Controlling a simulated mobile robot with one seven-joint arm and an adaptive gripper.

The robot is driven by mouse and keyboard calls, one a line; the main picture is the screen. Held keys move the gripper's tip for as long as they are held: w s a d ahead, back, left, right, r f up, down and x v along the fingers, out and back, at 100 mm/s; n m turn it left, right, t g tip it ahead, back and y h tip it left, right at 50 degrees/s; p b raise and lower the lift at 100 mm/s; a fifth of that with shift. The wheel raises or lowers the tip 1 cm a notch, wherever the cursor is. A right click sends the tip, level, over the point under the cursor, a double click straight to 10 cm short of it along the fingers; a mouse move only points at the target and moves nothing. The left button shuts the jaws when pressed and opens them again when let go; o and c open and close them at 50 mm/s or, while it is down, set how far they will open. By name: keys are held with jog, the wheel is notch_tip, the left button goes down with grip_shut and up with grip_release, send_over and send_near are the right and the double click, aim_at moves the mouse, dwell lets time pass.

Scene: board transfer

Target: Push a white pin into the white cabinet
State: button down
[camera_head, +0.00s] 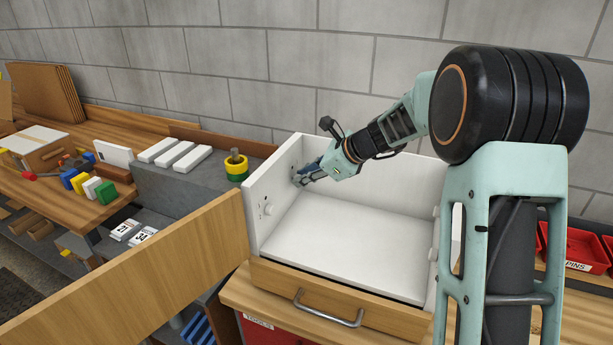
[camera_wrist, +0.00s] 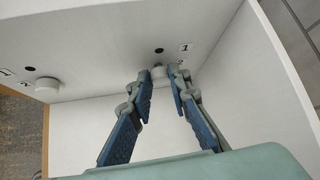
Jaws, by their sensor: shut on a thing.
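The white cabinet (camera_head: 345,240) stands open-topped with its wooden door swung out to the left. My gripper (camera_head: 299,180) reaches inside it, against the inner left wall near the back. In the wrist view my gripper (camera_wrist: 162,80) has its blue-padded fingers on either side of a white pin (camera_wrist: 158,72) at the wall and is shut on it. A dark hole and a number label are beside this pin. How deep the pin sits cannot be told. A second white pin (camera_wrist: 47,88) sticks out of the same wall, nearer the front; it also shows in the head view (camera_head: 267,209).
A wooden drawer (camera_head: 335,302) with a metal handle is below the cabinet floor. The open door (camera_head: 150,270) juts to the left. Red bins (camera_head: 580,250) stand at the right. The cabinet floor is clear.

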jog(key=shift+w+a, duration=0.1)
jog(key=shift+a, duration=0.25)
jog(key=c, duration=1.7)
grip_release()
jog(key=shift+c, duration=0.2)
jog(key=shift+a, duration=0.1)
jog(key=shift+r, duration=0.1)
jog(key=v, duration=1.2)
